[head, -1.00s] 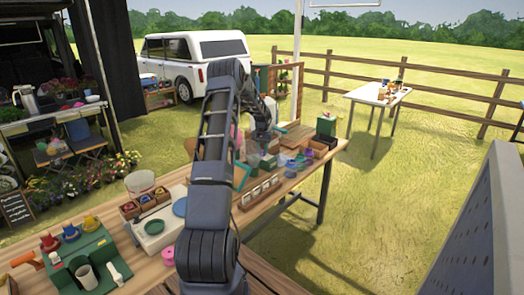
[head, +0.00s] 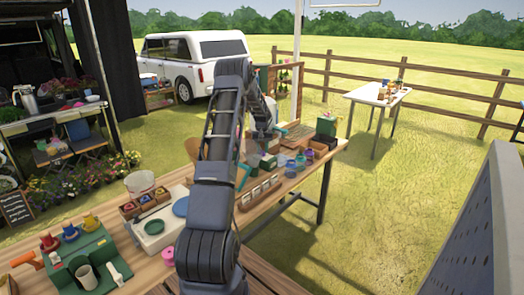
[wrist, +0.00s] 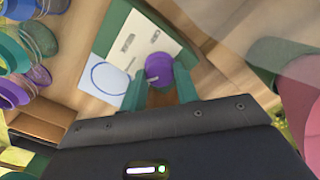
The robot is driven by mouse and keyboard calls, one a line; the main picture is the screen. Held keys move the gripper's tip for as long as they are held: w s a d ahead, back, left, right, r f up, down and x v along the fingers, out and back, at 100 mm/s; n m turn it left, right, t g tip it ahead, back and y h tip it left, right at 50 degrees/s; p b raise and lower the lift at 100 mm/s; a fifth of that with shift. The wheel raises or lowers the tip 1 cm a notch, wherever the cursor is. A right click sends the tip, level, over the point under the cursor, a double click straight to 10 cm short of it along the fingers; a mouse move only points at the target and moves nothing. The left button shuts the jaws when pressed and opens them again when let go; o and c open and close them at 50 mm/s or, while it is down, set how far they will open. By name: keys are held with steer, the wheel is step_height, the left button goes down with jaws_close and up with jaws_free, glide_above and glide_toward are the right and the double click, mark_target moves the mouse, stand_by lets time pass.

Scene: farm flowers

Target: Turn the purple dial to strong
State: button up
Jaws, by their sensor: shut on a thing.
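The purple dial (wrist: 157,66) shows in the middle of the wrist view, on a cream panel (wrist: 128,42) with small markings too blurred to read. A pale pointer mark lies on the dial's lower side. My gripper (wrist: 160,78) has its two teal fingers on either side of the dial, and it is shut on the dial. In the head view my arm covers much of this area, and I cannot make out the dial or its setting there.
A white card with a blue ring (wrist: 108,79) lies beside the panel. On the table, a wooden rack of jars (head: 260,190) stands nearer me.

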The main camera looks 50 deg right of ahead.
mark_target(262, 151)
steer(key=o, duration=0.7)
step_height(262, 151, up, 11)
steer(key=shift+f, duration=0.1)
stand_by(0.4)
stand_by(0.5)
